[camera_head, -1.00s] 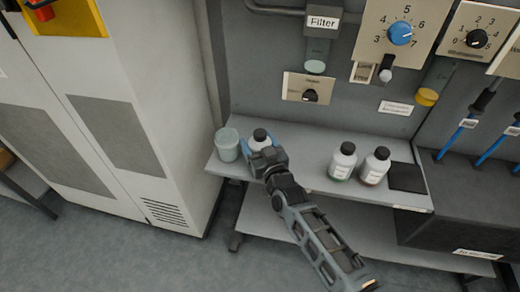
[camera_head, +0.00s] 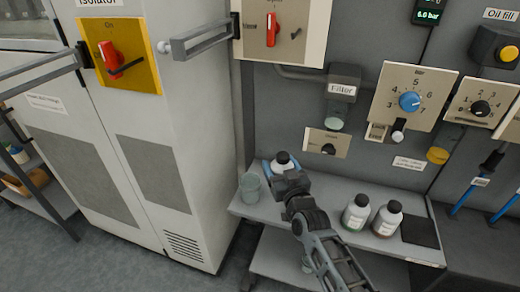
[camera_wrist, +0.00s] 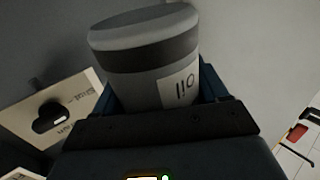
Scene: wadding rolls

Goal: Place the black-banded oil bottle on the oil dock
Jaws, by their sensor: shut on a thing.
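My gripper (camera_head: 282,169) is shut on a bottle (camera_head: 282,158) with a dark cap, above the left part of the shelf. In the wrist view the bottle (camera_wrist: 145,75) is grey with a dark band below its top and an upside-down OIL label, between my blue fingers (camera_wrist: 160,100). Its lower part is hidden. Two other dark-capped bottles stand on the shelf: one with a green base (camera_head: 356,213) and one with a reddish base (camera_head: 387,219). A black square pad (camera_head: 420,231) lies right of them. I cannot tell whether it is the oil dock.
A translucent cup (camera_head: 250,187) stands at the left end of the shelf (camera_head: 326,203). The panel behind holds a filter (camera_head: 343,83), a blue dial (camera_head: 409,101) and a small knob plate (camera_head: 326,143). A grey cabinet (camera_head: 180,140) stands left.

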